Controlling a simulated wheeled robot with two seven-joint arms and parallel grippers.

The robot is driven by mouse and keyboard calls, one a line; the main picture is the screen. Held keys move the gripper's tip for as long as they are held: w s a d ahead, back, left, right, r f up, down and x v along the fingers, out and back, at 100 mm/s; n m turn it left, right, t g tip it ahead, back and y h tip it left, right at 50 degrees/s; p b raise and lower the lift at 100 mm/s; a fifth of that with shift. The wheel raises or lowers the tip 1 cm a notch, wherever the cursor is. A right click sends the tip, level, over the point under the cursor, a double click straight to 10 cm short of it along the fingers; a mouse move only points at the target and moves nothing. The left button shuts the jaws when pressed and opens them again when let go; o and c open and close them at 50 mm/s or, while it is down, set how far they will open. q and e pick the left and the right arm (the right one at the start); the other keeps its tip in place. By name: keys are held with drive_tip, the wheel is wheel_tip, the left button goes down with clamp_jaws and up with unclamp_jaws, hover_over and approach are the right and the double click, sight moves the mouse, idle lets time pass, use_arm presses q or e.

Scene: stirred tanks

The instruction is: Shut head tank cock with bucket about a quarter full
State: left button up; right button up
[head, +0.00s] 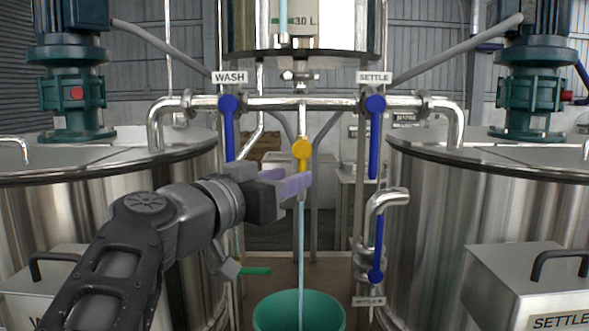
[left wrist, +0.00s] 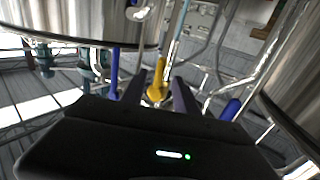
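The yellow cock (head: 302,153) sits on the vertical pipe under the head tank (head: 300,58), its lever pointing down. A thin pale-blue stream (head: 301,245) runs from below it into the green bucket (head: 264,316), which is cut off by the lower picture edge. I cannot tell the level in the bucket. My left gripper (head: 296,186) is at the lever's lower end. In the left wrist view the yellow lever (left wrist: 158,78) shows between the two spread fingers of my left gripper (left wrist: 159,95), with gaps on both sides. My right gripper is not in view.
Blue valve levers hang at WASH (head: 228,130) and SETTLE (head: 375,140), either side of the yellow cock. Another blue lever (head: 377,250) is lower right. Large steel tanks stand left (head: 100,210) and right (head: 480,205). A green-handled valve (head: 255,270) is below my left arm.

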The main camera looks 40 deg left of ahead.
use_arm(q)
drive_tip(key=shift+w, duration=1.25)
clamp_jaws()
